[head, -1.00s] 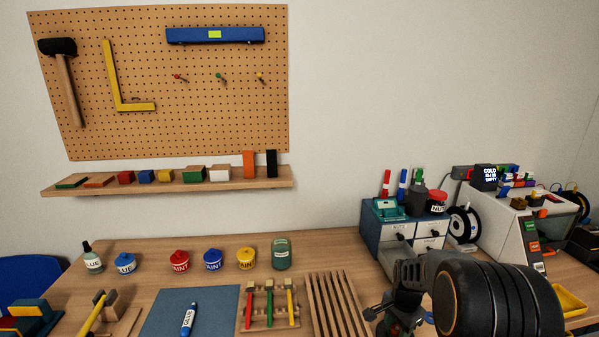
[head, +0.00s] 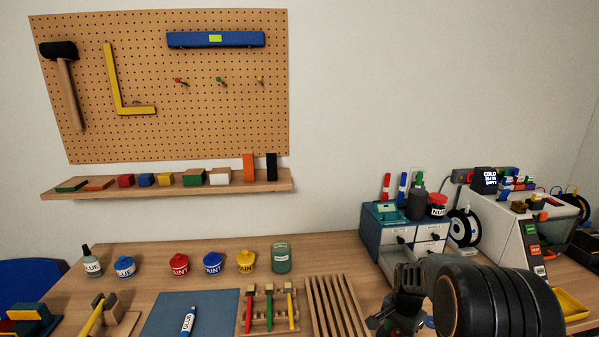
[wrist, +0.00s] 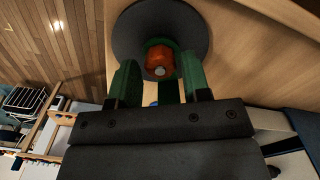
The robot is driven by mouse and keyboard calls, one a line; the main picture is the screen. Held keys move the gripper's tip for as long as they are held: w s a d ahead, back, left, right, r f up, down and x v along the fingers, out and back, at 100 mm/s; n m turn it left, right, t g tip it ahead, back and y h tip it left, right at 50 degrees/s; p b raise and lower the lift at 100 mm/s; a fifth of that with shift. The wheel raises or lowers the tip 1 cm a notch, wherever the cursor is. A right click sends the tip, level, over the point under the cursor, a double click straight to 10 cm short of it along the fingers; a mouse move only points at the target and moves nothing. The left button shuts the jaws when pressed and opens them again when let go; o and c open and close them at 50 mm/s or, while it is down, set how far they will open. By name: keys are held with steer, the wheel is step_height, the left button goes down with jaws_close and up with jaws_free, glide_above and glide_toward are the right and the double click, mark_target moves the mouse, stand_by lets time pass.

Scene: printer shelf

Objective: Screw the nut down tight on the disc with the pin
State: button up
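In the wrist view a dark round disc (wrist: 190,20) lies on the wooden table top. An orange-red nut (wrist: 157,56) sits at its middle, with a small grey pin tip (wrist: 160,72) showing in it. A green part (wrist: 152,43) shows around the nut. My gripper (wrist: 160,68) is open, its two green fingers apart on either side of the nut, with gaps showing. I cannot tell how far down the nut sits. In the head view my gripper (head: 384,322) is low at the bottom edge, and my arm hides the disc.
A drawer cabinet (head: 431,233) with a drawer pulled out stands behind my gripper. A slatted wooden rack (head: 336,305) lies left of it. A yellow tray (head: 571,305) and a white printer (head: 505,233) are at right. Paint pots line the back of the table.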

steer(key=shift+o, duration=0.5)
steer(key=shift+r, duration=0.1)
steer(key=shift+r+p, duration=2.6)
steer(key=shift+r, duration=0.85)
